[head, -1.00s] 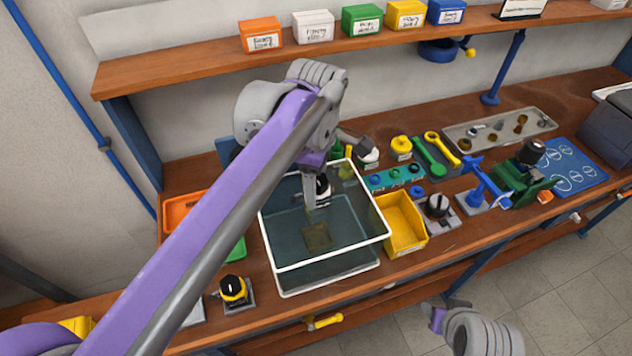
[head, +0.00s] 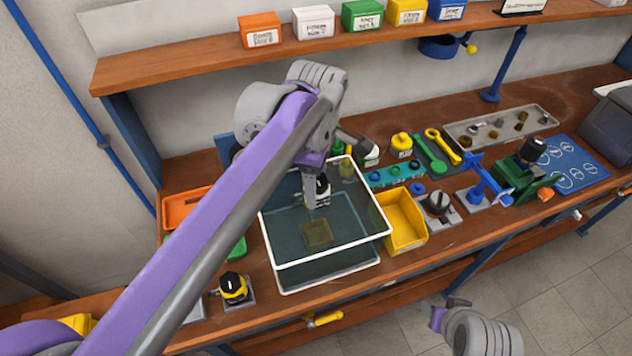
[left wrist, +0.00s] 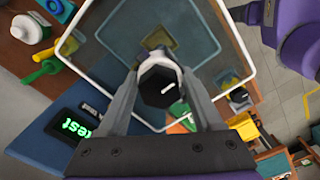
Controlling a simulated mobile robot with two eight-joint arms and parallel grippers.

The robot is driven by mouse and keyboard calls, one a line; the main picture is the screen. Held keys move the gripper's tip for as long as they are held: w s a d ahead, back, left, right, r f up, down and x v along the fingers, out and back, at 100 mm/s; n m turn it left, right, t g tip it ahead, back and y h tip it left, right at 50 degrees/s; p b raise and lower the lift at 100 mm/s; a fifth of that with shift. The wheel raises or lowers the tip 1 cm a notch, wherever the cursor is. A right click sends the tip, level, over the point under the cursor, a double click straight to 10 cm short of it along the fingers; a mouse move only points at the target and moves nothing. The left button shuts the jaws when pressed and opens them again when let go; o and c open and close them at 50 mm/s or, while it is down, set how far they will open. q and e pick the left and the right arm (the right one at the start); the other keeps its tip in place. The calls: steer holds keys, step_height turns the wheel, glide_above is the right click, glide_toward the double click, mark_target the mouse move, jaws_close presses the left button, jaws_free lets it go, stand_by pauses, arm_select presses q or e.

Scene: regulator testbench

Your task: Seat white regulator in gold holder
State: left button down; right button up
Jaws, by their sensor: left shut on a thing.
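The white regulator, with a black knob, is between the fingers of my left gripper (head: 311,192), which is shut on it. In the left wrist view the regulator's black knob (left wrist: 158,86) faces the camera, with its white body (left wrist: 158,61) around it. The gold holder (head: 317,234) is a squarish block low inside the clear, white-rimmed tank. It also shows in the left wrist view (left wrist: 158,38), beyond the regulator and partly covered by it. The regulator appears above the holder and apart from it; exact height is unclear. No right fingers show.
The tank's white rim (head: 327,256) surrounds the work area. A yellow bin (head: 404,222) stands close on its right, an orange tray (head: 185,209) on its left. A black-and-yellow knobbed unit (head: 233,288) sits at front left. My right arm (head: 485,334) is at lower right.

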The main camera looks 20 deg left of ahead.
arm_select(q)
step_height(320, 180, down, 8)
steer(key=b, duration=0.3)
arm_select(e)
steer(key=shift+s+f, duration=0.2)
steer(key=shift+f, duration=0.5)
steer(key=shift+s+f, duration=0.25)
steer(key=shift+f, duration=0.5)
steer(key=shift+s+f, duration=0.2)
steer(key=shift+f, duration=0.5)
stand_by(5.2)
